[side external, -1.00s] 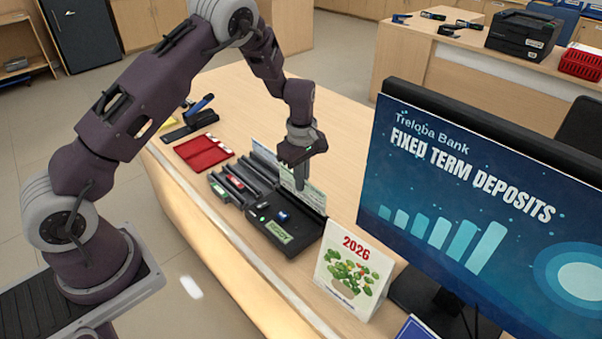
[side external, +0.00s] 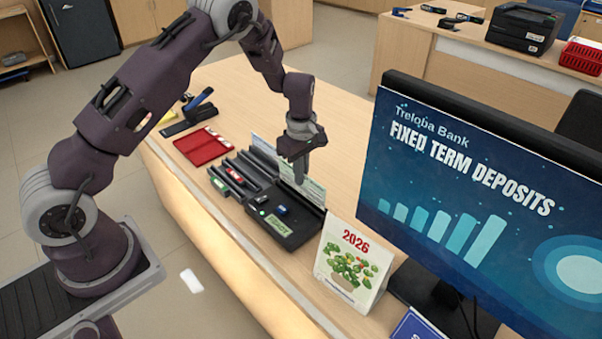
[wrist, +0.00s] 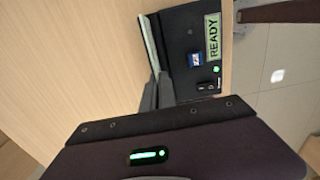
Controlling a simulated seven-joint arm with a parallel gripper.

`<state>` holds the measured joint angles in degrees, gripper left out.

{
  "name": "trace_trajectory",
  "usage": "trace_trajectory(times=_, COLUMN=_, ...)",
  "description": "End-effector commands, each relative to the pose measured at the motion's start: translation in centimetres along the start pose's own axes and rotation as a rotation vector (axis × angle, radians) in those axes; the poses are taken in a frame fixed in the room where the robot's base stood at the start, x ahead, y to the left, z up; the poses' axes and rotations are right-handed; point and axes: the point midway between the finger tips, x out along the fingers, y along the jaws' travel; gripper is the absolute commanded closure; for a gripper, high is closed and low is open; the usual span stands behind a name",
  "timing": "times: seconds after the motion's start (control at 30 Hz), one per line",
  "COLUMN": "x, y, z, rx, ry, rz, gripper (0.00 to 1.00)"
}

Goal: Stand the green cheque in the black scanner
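The black scanner (side external: 290,238) lies on the counter, with a green READY display and a small blue item on top. In the wrist view the scanner (wrist: 190,82) is at upper centre. The green cheque (side external: 314,193) stands upright along the scanner's back edge. In the wrist view it is a thin pale green strip (wrist: 149,40) at the scanner's left side. My gripper (side external: 301,178) points down at the cheque. Its fingers (wrist: 157,88) are close together on the cheque's near end. The cheque's lower edge is hidden, so its depth in the slot cannot be told.
A black slotted tray (side external: 246,178) with small red and green items adjoins the scanner, and a pale slip (side external: 262,146) stands behind it. A red folder (side external: 203,147) lies farther left. A 2026 calendar (side external: 350,262) and a monitor (side external: 465,200) stand at the right.

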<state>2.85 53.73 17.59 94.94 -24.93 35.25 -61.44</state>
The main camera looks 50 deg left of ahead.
Motion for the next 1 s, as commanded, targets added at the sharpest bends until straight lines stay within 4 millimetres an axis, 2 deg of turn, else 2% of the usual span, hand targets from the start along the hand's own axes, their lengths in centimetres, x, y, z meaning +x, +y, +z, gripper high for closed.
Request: trace_trajectory(times=1.0, x=3.2, y=0.0, z=0.0, rx=0.000, ry=0.000, rz=0.000, gripper=1.00)
